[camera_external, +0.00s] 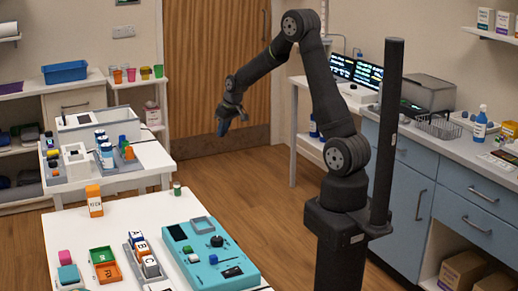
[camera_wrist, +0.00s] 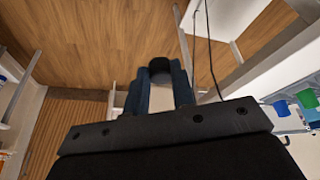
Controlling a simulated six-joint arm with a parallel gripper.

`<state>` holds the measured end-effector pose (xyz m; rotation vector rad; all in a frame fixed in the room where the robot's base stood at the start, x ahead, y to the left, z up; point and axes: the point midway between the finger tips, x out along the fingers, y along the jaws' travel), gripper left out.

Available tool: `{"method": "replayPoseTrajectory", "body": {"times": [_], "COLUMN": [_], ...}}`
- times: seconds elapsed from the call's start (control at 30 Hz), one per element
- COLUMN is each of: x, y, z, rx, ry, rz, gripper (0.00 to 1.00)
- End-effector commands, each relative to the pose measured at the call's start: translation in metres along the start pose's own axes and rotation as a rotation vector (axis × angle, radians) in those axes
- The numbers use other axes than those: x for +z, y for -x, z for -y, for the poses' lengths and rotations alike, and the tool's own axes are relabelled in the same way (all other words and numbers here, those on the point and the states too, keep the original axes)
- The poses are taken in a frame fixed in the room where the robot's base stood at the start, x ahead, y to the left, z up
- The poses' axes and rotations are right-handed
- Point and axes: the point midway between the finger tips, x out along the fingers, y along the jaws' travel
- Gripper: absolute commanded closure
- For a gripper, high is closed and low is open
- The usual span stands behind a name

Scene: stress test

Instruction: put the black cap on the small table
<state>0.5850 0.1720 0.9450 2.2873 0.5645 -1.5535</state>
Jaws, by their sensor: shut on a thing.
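My gripper (camera_external: 223,128) hangs in the air before the wooden door, pointing down. In the wrist view its two blue fingers (camera_wrist: 160,76) are shut on a round black cap (camera_wrist: 160,63), held at the fingertips with bare floor beyond. In the external view the cap is too small to make out at the fingertips. Several white tables are in view: a front one (camera_external: 130,205), a middle one (camera_external: 150,160) and a narrow one at the back (camera_external: 125,82). I cannot tell which is the small table.
The front table holds a teal panel (camera_external: 232,268), an orange box (camera_external: 94,200) and lettered blocks. The middle table carries white devices and bottles. Colored cups (camera_external: 131,74) stand on the back one. A counter (camera_external: 430,150) runs along the right. Open wooden floor (camera_external: 240,190) lies below my gripper.

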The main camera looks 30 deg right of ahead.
Motion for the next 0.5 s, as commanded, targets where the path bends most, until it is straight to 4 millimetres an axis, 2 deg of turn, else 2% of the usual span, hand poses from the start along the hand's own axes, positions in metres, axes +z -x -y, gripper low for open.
{"method": "replayPoseTrajectory", "body": {"times": [0.3, 0.4, 0.5], "x": [-0.053, -0.062, -0.066], "y": [0.044, 0.056, 0.064], "z": [0.106, 0.132, 0.148], "rx": [-0.139, -0.176, -0.199], "ry": [0.315, 0.392, 0.441], "rz": [-0.025, -0.032, -0.037], "gripper": [0.98, 0.98, 0.98]}}
